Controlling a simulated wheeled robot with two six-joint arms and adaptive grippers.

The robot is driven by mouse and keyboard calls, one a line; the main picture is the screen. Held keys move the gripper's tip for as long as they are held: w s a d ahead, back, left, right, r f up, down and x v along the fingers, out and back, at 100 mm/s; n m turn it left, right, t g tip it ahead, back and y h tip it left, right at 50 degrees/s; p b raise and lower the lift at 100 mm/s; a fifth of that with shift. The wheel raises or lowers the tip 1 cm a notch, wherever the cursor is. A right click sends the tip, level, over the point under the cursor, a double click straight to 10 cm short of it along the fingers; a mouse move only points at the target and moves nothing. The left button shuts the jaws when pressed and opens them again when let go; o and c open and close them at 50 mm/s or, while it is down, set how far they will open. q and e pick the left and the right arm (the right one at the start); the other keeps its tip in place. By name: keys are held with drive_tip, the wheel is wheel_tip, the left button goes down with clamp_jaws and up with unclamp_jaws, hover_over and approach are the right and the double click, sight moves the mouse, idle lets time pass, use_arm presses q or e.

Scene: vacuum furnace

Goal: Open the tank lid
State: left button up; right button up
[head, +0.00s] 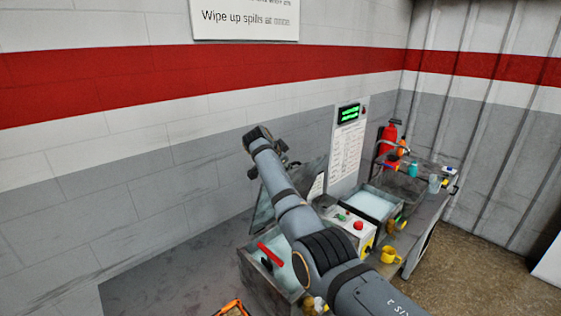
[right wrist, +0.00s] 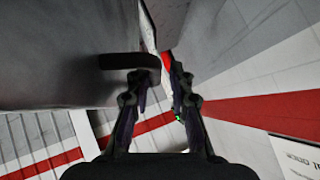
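A metal tank (head: 251,275) with pale liquid stands at lower middle in the head view, partly hidden by my right arm. Its grey lid (head: 263,217) stands raised and tilted near the wall behind the arm. In the right wrist view, a large grey panel (right wrist: 60,45), apparently the lid, fills the upper left, with a dark handle-like bar (right wrist: 130,62) projecting from it. My right gripper (right wrist: 160,78) is open; its left finger is close to the bar's end, and contact is unclear. My left gripper is not in view.
A second tank with pale liquid (head: 370,204), a control box with a red button (head: 358,225) and a yellow mug (head: 389,255) are right of the arm. A red extinguisher (head: 388,136) and bottles stand farther back. Open floor (head: 490,265) lies at right.

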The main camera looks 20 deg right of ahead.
drive_tip(key=v, duration=1)
drive_tip(key=shift+s+a, duration=0.2)
drive_tip(key=shift+s, duration=0.05)
